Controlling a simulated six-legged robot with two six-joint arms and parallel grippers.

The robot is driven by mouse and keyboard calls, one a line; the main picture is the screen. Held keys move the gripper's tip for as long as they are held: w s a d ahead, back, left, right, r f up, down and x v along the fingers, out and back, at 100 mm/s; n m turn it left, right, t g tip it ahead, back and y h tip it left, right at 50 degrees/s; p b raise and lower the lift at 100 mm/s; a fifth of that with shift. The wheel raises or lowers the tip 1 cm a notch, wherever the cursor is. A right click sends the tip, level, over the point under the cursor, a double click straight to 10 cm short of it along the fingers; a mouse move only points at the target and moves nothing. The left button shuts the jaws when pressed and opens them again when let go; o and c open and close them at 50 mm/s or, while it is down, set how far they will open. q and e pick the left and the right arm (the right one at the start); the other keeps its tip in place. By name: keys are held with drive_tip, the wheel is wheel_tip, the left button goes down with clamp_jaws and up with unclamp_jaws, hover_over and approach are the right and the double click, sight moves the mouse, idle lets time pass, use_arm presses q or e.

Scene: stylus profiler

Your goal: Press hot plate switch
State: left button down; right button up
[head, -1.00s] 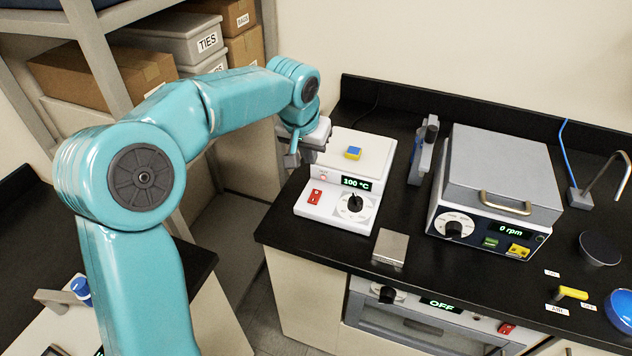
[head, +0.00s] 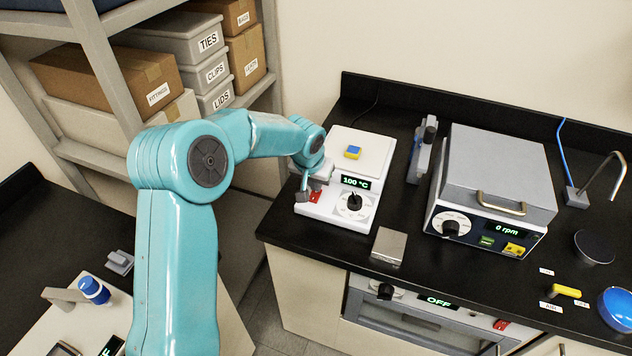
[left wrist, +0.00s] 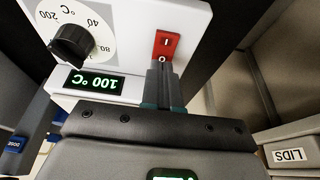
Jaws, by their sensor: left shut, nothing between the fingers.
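The white hot plate (head: 338,208) stands on the black bench, with a lit display (head: 356,183) reading 100 °C and a black dial (head: 354,202). Its red rocker switch (head: 315,197) is at the front left of the panel. The switch (left wrist: 166,46) also shows in the left wrist view, marked I and O. My left gripper (head: 303,196) is over the left end of the panel, beside the switch. In the left wrist view its fingers (left wrist: 161,72) are shut and empty, tips at the O end of the switch; I cannot tell whether they touch it. My right gripper is not in view.
A blue and yellow block (head: 353,152) sits on the plate top. A metal block (head: 389,246) lies in front of the hot plate. A centrifuge-like box (head: 495,180) stands to the right. Shelves with boxes (head: 195,75) stand behind my left arm.

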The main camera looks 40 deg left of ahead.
use_arm(q)
drive_tip(key=shift+w+f, duration=0.1)
drive_tip(key=shift+f, duration=0.5)
